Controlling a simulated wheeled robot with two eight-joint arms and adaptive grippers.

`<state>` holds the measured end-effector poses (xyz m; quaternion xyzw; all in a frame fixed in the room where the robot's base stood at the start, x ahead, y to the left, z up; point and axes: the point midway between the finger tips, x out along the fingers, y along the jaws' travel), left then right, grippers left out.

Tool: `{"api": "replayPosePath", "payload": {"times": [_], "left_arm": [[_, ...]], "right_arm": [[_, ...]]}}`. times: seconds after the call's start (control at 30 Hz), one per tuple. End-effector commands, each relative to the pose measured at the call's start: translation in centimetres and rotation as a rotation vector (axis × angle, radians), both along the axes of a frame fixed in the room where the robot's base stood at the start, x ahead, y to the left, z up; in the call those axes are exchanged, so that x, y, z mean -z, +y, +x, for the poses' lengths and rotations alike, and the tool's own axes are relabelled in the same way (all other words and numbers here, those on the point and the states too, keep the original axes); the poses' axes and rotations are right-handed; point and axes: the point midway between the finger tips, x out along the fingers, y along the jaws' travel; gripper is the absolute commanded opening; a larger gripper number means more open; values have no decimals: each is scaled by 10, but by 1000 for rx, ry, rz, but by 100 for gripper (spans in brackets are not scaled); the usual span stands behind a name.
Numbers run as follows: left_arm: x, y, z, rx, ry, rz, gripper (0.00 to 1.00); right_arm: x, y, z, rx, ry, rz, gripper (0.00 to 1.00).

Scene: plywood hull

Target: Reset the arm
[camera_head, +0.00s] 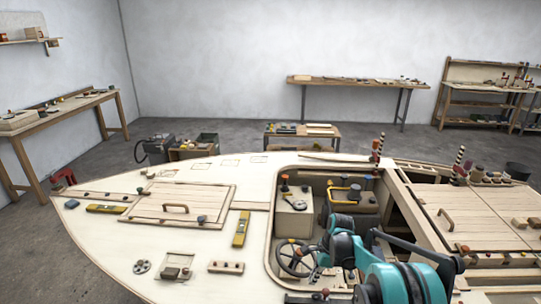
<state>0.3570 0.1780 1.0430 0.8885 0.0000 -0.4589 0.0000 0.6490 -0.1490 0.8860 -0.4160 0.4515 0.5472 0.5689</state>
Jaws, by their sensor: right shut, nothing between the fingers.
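My right arm comes in from the lower right, with teal and dark links, and reaches over the open cockpit of the plywood hull (110,225). My right gripper (316,273) is small and partly lost against the dark cockpit, close to the steering wheel (293,257). It is shut and holds nothing. Whether it touches the wheel or the cockpit edge I cannot tell. My left gripper is out of view.
The cockpit holds a cream box (293,215) and a yellow-handled item (343,193). Yellow levels (241,228) and a handled hatch (178,208) lie on the left deck. Striped posts (378,147) rise at the cockpit's far right. Workbenches (355,82) line the walls.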

Motion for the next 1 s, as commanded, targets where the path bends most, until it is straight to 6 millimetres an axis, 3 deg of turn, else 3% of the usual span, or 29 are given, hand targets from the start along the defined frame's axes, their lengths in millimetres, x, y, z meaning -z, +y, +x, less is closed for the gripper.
{"api": "replayPosePath", "payload": {"times": [0.27, 0.47, 0.73, 1.0], "left_arm": [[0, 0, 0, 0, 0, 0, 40], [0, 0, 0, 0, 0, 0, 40], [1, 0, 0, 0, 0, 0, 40], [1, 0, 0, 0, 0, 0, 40]], "right_arm": [[-42, -1, -19, -131, -90, -28, 0], [-84, -4, -46, -293, -192, -73, 0], [-152, -10, -125, -669, -401, -214, 0], [-176, -19, -215, -1085, -573, -419, 0]]}}
